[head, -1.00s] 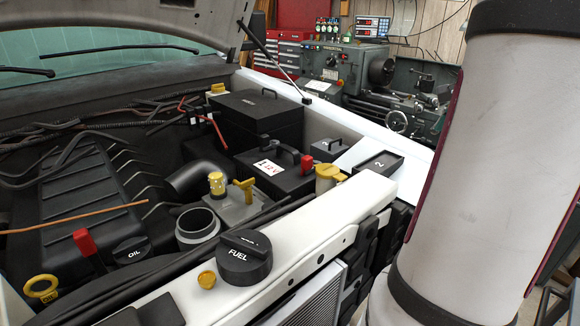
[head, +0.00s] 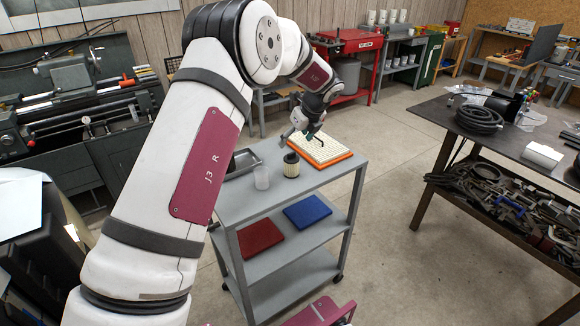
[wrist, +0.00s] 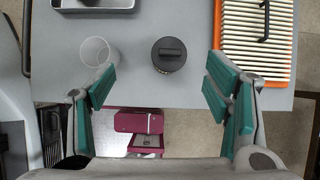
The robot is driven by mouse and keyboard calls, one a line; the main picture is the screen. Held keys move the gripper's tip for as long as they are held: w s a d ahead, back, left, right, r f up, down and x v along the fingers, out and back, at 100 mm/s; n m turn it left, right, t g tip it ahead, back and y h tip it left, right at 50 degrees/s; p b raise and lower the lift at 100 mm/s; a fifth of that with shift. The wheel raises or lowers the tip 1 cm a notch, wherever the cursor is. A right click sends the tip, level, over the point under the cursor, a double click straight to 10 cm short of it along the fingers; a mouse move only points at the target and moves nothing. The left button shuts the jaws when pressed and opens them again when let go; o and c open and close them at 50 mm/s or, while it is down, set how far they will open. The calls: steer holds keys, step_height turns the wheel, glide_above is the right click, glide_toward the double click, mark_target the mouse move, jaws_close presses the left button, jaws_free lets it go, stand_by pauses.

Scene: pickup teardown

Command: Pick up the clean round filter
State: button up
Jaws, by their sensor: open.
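The round filter (head: 291,166) stands upright on the top of the grey cart (head: 235,205). It has a black cap with a raised grip bar, and pale sides show below the cap in the head view. In the wrist view its black cap (wrist: 168,58) is seen from above, near the cart edge and ahead of the space between my fingers. My gripper (wrist: 158,84) is open and empty, with teal finger pads wide apart. In the head view my gripper (head: 308,130) is above the cart top, near the filter. I see no contact with it.
A clear cup (wrist: 97,52) stands left of the filter, and a metal tray (wrist: 95,5) lies behind the cup. An orange-framed flat filter (wrist: 285,75) with a black handle lies to the right. Red (head: 258,238) and blue (head: 307,211) pads are on the lower shelf.

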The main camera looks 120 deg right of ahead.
mark_target(292, 154)
steer(key=x, duration=0.3)
steer(key=s+x, duration=0.1)
steer(key=x, duration=0.2)
steer(key=a+p+x, duration=0.1)
steer(key=x, duration=0.1)
steer(key=shift+s+d+f, duration=0.2)
steer(key=shift+d+f, duration=0.05)
steer(key=shift+f, duration=0.4)
steer(key=p+x, duration=0.1)
steer(key=x, duration=0.4)
steer(key=shift+s+r+p, duration=0.1)
steer(key=shift+s+p, duration=0.05)
steer(key=shift+p, duration=0.15)
steer(key=c, duration=1.3)
